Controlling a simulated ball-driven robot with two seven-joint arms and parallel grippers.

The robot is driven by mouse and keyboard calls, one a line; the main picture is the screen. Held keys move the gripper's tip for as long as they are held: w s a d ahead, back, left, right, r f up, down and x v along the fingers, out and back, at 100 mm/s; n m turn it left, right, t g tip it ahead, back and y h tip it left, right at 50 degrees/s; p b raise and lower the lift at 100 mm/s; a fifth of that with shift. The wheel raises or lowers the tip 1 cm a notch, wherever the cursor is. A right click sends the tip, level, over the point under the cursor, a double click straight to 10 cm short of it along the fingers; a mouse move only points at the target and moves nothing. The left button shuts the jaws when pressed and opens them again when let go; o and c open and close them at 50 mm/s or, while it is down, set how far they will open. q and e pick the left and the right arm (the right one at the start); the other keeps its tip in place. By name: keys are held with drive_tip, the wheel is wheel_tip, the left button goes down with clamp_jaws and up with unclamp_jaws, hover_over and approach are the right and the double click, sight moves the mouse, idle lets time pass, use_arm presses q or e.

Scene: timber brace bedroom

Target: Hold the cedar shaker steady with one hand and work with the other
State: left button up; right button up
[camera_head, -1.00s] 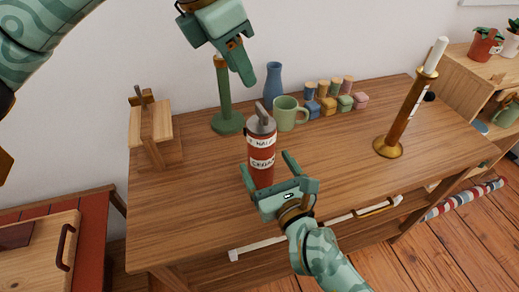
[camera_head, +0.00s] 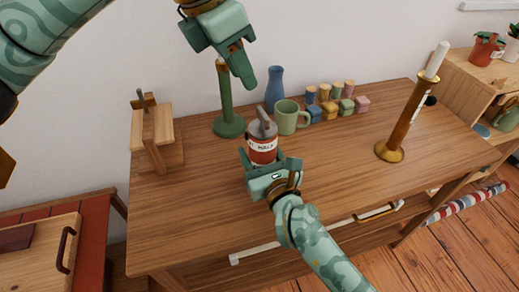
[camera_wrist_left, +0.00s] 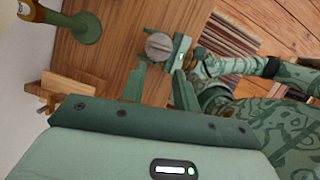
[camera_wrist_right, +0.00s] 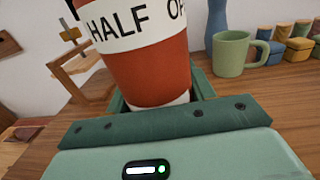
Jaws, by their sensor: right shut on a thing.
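The cedar shaker (camera_head: 262,147) is a red cylinder with white label bands and a grey, handled lid, upright at the table's front middle. My right gripper (camera_head: 272,165) is shut around its lower body, hiding that part. The right wrist view shows the shaker's red side (camera_wrist_right: 155,70) between the fingers, its label partly reading HALF. My left gripper (camera_head: 243,74) is open and empty, above and behind the shaker, apart from it. The left wrist view shows its two fingers (camera_wrist_left: 160,70) spread, with the shaker's round grey lid (camera_wrist_left: 159,46) beyond them.
Behind the shaker stand a green mug (camera_head: 287,118), a blue vase (camera_head: 274,90) and a green stand (camera_head: 227,110). Several small coloured blocks (camera_head: 330,108) lie right of the mug. A brass candlestick (camera_head: 401,122) stands right, a wooden stand (camera_head: 155,140) left. The table (camera_head: 215,205) is clear at front.

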sight(263, 112)
use_arm(q)
drive_tip(key=d+r+m+y, duration=0.3)
drive_tip(key=d+m, duration=0.2)
drive_tip(key=m, duration=0.1)
drive_tip(key=f+m, duration=0.4)
drive_tip(key=w+a+f+m+g, duration=0.1)
drive_tip(key=f+m, duration=0.7)
drive_tip(key=m, duration=0.1)
drive_tip(key=shift+w+a+g+y, duration=0.15)
drive_tip(key=shift+w+g+y, duration=0.15)
drive_tip(key=shift+w+g, duration=0.1)
clamp_jaws()
